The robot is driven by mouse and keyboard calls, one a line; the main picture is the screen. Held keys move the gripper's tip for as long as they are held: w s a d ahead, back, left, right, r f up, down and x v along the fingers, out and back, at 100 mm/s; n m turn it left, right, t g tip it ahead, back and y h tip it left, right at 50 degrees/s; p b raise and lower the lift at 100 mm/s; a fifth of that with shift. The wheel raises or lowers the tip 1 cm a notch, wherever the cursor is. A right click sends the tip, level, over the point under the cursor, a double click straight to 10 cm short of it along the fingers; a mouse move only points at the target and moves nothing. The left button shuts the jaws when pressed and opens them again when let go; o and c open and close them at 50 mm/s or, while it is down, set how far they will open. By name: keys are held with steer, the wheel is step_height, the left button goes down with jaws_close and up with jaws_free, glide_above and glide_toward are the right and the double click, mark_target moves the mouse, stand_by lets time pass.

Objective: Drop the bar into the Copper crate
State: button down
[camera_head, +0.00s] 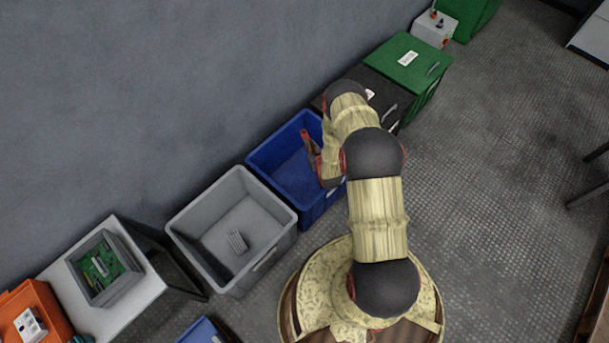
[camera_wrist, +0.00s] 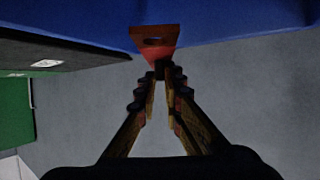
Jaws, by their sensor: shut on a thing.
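My gripper (camera_wrist: 164,72) is shut on a flat reddish-brown bar (camera_wrist: 153,33) with a slot in it, gripped at its near end. In the head view my gripper (camera_head: 312,158) is over the right part of an open blue crate (camera_head: 262,172), partly hidden by my arm. The blue crate also fills the top of the wrist view (camera_wrist: 230,22). An open grey crate (camera_head: 190,250) stands to its left with a small grey finned piece (camera_head: 237,242) inside. No label naming Copper is readable on either crate.
A black box (camera_head: 378,88) and a green box (camera_head: 412,62) stand right of the blue crate along the wall. At lower left, a white table (camera_head: 130,300) bears a grey bin with a green circuit board (camera_head: 103,263). An orange box (camera_head: 38,300) is beside it.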

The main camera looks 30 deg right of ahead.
steer(key=shift+f, duration=0.4)
steer(key=c, duration=2)
jaws_free()
steer(key=shift+o, duration=0.8)
steer(key=shift+s, duration=0.15)
steer(key=v, duration=1.1)
steer(key=shift+s+r, duration=0.25)
steer(key=shift+s, duration=0.1)
steer(key=shift+a, duration=0.1)
